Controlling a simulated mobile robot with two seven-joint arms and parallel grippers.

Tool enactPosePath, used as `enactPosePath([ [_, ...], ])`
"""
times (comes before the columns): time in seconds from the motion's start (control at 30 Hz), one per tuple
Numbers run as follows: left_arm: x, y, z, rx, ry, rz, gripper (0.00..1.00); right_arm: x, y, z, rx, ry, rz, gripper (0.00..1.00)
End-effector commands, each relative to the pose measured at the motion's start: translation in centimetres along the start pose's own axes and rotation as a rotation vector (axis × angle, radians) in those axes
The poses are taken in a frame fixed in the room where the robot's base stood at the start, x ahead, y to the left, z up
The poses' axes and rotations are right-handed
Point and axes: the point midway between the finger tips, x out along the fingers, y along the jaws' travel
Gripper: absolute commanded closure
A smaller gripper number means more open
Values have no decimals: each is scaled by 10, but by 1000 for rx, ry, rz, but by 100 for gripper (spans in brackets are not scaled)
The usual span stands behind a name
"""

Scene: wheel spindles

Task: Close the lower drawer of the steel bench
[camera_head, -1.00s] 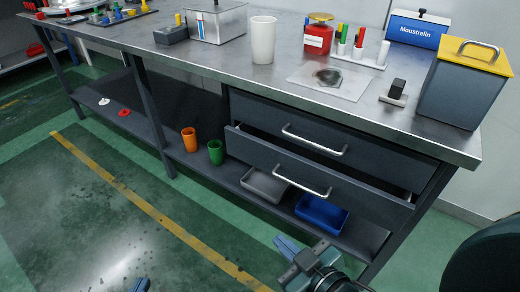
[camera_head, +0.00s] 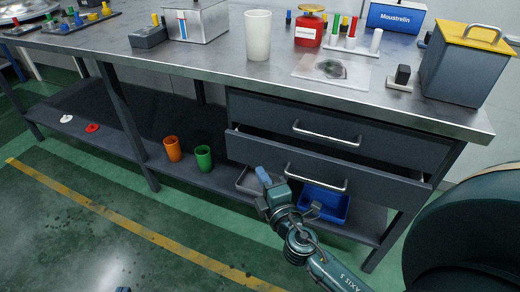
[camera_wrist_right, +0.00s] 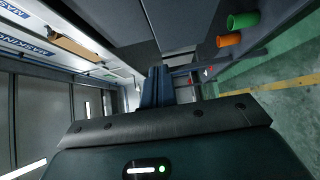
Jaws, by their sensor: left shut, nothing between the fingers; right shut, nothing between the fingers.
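The lower drawer (camera_head: 376,184) of the steel bench stands partly open, its dark front pushed out past the upper drawer with a gap along its top. Its metal bar handle (camera_head: 318,180) faces me. My right gripper (camera_head: 264,177) is shut and empty, in front of the drawer and left of the handle; I cannot tell whether it touches the drawer. Its blue fingers also show together in the right wrist view (camera_wrist_right: 157,86). Only a tip of my left gripper (camera_head: 123,289) shows at the bottom edge; it is shut, far from the drawer.
The upper drawer (camera_head: 270,115) looks closed. On the lower shelf are an orange cup (camera_head: 173,149), a green cup (camera_head: 204,157), a grey tray (camera_head: 243,184) and a blue tray (camera_head: 330,205). The bench top (camera_head: 225,60) holds several items. The floor in front is clear.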

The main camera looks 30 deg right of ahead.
Motion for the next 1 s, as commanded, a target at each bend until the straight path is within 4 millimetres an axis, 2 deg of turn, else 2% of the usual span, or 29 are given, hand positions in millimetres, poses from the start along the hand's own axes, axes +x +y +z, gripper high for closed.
enactPosePath([
  [0.03, -3, 0, -3, -9, -2, -2, 100, 13, 4, 0, -2, 0, 3, 100],
  [0.2, -8, -2, -3, -27, -5, -12, 100, 50, 2, 0, -1, 1, 2, 100],
  [0.27, -9, -4, -3, -30, -3, -17, 100, 61, 2, 0, 0, 1, 2, 100],
  [0.4, -10, -6, -3, -33, -3, -23, 100, 76, 1, 16, -1, 0, 0, 100],
  [0.6, -10, -6, -3, -34, -2, -23, 100, 86, 0, 27, 0, 1, -1, 100],
  [1.0, -9, -4, -4, -33, 0, -19, 100, 89, 0, 30, 1, 0, 0, 100],
])
